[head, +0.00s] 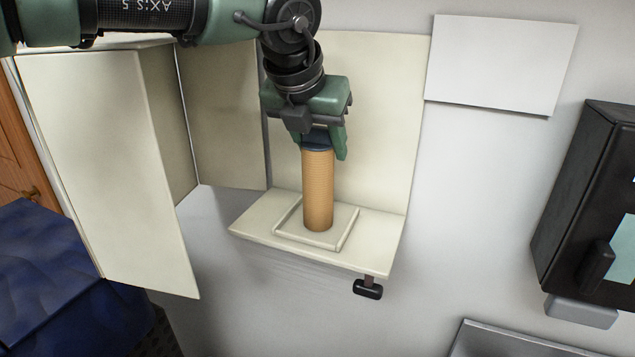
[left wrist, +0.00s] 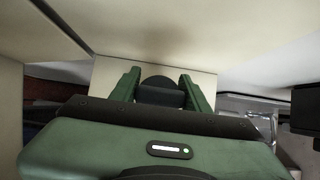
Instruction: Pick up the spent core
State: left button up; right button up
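The spent core, a ribbed tan cylinder (head: 318,190), stands upright on a small cream shelf (head: 375,254), inside a raised square border (head: 283,239). Its top end looks dark. My left gripper (head: 320,143) is above it, pointing down, with its green fingers on either side of the top end. In the left wrist view a dark round end (left wrist: 160,92) fills the space between the two green fingers, with no clear gap on either side, so the gripper looks shut on the core. The core's base still rests on the shelf. My right gripper is not in view.
Cream panels (head: 105,150) stand at left, and a cream back panel (head: 385,120) rises behind the shelf. A dark knob (head: 368,289) hangs under the shelf's front. A black box-like unit (head: 590,200) is at right. A blue covered surface (head: 50,270) is at lower left.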

pick_arm(q)
grip_shut()
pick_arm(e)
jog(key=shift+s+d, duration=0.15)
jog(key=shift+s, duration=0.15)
